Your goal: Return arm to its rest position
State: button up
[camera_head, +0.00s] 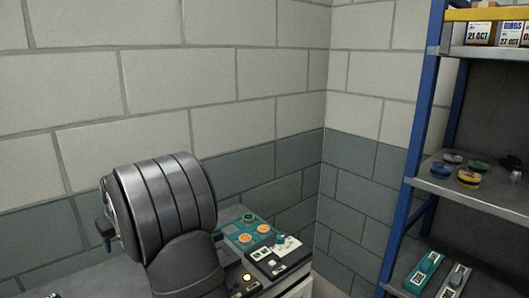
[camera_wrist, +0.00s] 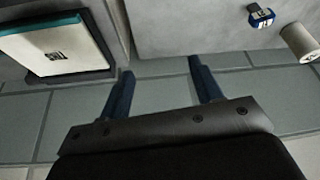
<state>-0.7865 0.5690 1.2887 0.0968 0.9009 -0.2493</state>
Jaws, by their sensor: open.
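My gripper (camera_wrist: 160,66) shows in the wrist view with its two dark blue fingers wide apart. Nothing is between the fingers; behind them are grey surfaces and block wall. In the head view my dark grey ribbed arm (camera_head: 165,205) rises at the lower left, in front of the wall. It hides part of the bench there.
A teal panel (camera_head: 246,222) with orange discs lies on the bench right of my arm. A blue-posted shelf rack (camera_head: 415,150) stands at the right. The wrist view shows a white, teal-edged box (camera_wrist: 75,55), a small blue item (camera_wrist: 262,17) and a beige cylinder (camera_wrist: 300,43).

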jog(key=w+d+r+m, duration=0.1)
jog(key=w+d+m, duration=0.15)
jog(key=d, duration=0.45)
jog(key=w+d+r+m+t+h, duration=0.1)
jog(key=w+d, duration=0.3)
jog(key=d, duration=0.2)
jog(key=w+d+r+m, duration=0.1)
jog(key=w+d, duration=0.2)
jog(key=d, duration=0.4)
jog(key=w+d+m+h, duration=0.1)
jog(key=d+m, duration=0.2)
jog(key=d, duration=1)
jog(key=w+d+r+m+t+h, duration=0.1)
jog(key=d+m, duration=0.2)
jog(key=d, duration=1.1)
jog(key=shift+w+r, duration=0.3)
